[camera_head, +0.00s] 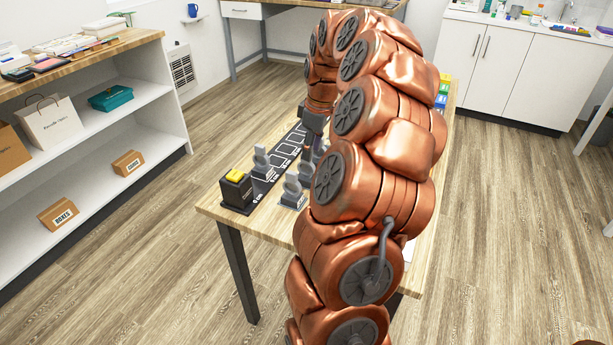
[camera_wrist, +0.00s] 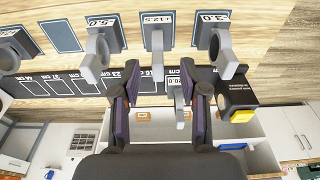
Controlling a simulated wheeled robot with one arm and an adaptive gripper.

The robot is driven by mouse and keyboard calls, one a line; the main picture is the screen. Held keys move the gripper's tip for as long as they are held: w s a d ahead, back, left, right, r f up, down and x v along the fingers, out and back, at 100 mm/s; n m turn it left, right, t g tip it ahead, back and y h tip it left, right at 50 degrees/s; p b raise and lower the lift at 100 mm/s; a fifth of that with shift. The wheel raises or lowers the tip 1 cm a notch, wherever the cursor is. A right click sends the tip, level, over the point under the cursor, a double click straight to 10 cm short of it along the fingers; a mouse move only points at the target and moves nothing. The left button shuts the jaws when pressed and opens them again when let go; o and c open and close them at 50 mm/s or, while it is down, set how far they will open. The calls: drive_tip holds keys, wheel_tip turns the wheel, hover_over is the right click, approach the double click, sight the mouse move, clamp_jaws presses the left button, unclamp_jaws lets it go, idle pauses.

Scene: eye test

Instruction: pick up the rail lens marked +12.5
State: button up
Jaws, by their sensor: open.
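The rail lens marked +12.5 (camera_wrist: 157,40) is a grey upright piece on a dark base with a white label, at the top middle of the wrist view. My gripper (camera_wrist: 160,72) is open, its dark fingers with purple pads apart. The +12.5 lens lies beyond the fingertips, between their lines; I see no contact. Another grey lens (camera_wrist: 180,108), its label ending in 0.0, stands by the black rail and shows between my fingers. In the head view my copper arm hides most of the gripper and some of the lenses.
Grey lenses marked 5.0 (camera_wrist: 97,58) and apparently 3.0 (camera_wrist: 222,50) flank it closely. The black rail (camera_wrist: 65,84) carries centimetre marks. A black box with a yellow top (camera_head: 237,187) stands at the rail's near end on the wooden table (camera_head: 215,207). A shelf (camera_head: 150,78) stands left.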

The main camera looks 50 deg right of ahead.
sight(305, 162)
drive_tip(key=f, duration=0.1)
drive_tip(key=w+f, duration=0.1)
drive_tip(key=f, duration=0.1)
drive_tip(key=w+f, duration=0.1)
drive_tip(key=shift+a+f+p, duration=0.1)
drive_tip(key=shift+f+p, duration=0.2)
drive_tip(key=shift+f, duration=0.55)
clamp_jaws()
